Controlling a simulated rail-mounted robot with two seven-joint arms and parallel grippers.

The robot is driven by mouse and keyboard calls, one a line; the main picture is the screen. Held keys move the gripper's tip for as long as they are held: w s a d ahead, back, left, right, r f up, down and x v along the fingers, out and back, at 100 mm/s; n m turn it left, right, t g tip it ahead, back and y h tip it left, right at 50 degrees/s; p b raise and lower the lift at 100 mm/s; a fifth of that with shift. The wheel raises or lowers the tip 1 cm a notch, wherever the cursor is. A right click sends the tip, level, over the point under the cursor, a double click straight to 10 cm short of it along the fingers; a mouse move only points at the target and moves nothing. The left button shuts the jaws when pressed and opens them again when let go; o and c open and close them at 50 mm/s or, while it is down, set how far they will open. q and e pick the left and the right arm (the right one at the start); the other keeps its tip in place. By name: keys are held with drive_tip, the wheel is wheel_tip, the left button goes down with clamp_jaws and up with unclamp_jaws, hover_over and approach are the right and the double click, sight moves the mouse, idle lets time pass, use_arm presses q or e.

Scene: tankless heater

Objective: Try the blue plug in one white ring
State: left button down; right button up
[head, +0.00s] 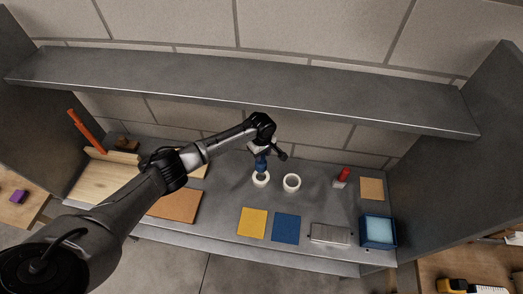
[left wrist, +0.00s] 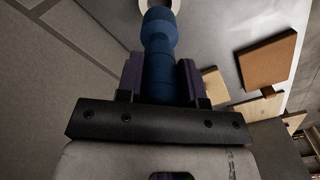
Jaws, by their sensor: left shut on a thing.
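My left gripper (head: 259,152) points down over the left part of the bench's middle and is shut on the blue plug (head: 261,165). In the left wrist view the plug (left wrist: 159,50) stands out between the two purple-lined fingers of the gripper (left wrist: 160,76). One white ring (head: 261,181) lies right under the plug's lower end, and its rim shows at the top of the left wrist view (left wrist: 143,6). I cannot tell whether the plug's tip is inside this ring or just above it. A second white ring (head: 291,183) lies free to the right. My right gripper is out of view.
A grey shelf (head: 240,90) spans above the bench. In front lie a yellow square (head: 252,223), a blue square (head: 286,228) and a grey block (head: 331,233). A blue tray (head: 379,245) and a red-handled thing (head: 342,176) are at right. Wooden boards (head: 175,205) are at left.

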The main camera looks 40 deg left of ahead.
sight(262, 162)
use_arm(q)
drive_tip(key=shift+f+b, duration=0.85)
drive_tip(key=shift+f, duration=2.15)
drive_tip(key=shift+f+b, duration=0.2)
drive_tip(key=shift+b, duration=0.15)
drive_tip(key=shift+f, duration=0.25)
drive_tip(key=shift+r, duration=0.2)
